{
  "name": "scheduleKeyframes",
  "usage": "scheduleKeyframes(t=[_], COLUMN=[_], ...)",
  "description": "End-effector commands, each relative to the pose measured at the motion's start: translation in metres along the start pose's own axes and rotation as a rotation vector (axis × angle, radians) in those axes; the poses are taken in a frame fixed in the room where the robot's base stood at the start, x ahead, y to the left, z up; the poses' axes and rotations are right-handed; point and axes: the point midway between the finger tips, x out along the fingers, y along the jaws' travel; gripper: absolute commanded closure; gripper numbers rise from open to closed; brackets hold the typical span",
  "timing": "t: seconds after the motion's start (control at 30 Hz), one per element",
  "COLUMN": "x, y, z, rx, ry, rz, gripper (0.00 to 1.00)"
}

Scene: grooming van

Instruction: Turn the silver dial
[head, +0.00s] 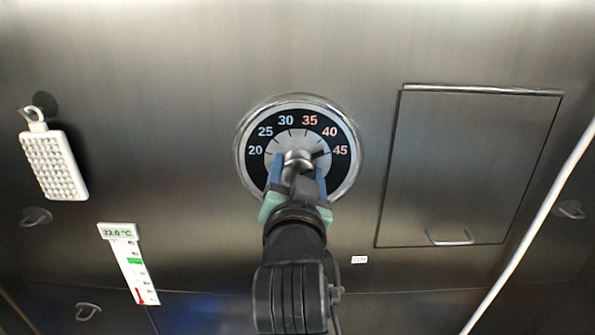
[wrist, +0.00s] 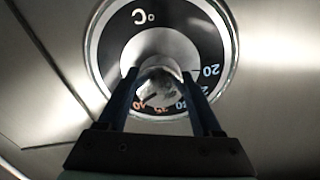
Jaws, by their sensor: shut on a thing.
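The silver dial (head: 298,160) is a round metal knob at the centre of a black and grey scale plate (head: 340,172) with a chrome rim on the steel wall. The scale reads 20 to 45 in the head view, in white and orange numbers. A dark pointer mark by the knob points right, between 40 and 45. My gripper (head: 297,178) reaches up from below, its blue fingers on both sides of the knob. In the wrist view the fingers are shut on the knob (wrist: 158,90), and they hide part of the scale.
A white bristled block (head: 54,165) hangs from a hook at left. Below it is a thermometer card (head: 130,265) marked 22.0 °C. A closed steel hatch (head: 465,165) with a handle is at right. A white cable (head: 540,225) runs down the right side. The wall around the dial is clear.

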Motion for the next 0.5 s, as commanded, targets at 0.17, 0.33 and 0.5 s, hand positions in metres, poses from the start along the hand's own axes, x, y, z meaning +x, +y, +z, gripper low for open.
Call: scheduleKeyframes(t=[0.17, 0.33, 0.5], x=[-0.0001, 0.0, 0.0], y=[0.0005, 0.0009, 0.0011], z=[0.0004, 0.0006, 0.001], rx=[-0.009, -0.055, -0.154], ry=[-0.001, 0.0, 0.002], rz=[0.001, 0.001, 0.0], gripper=[0.89, 0.89, 0.89])
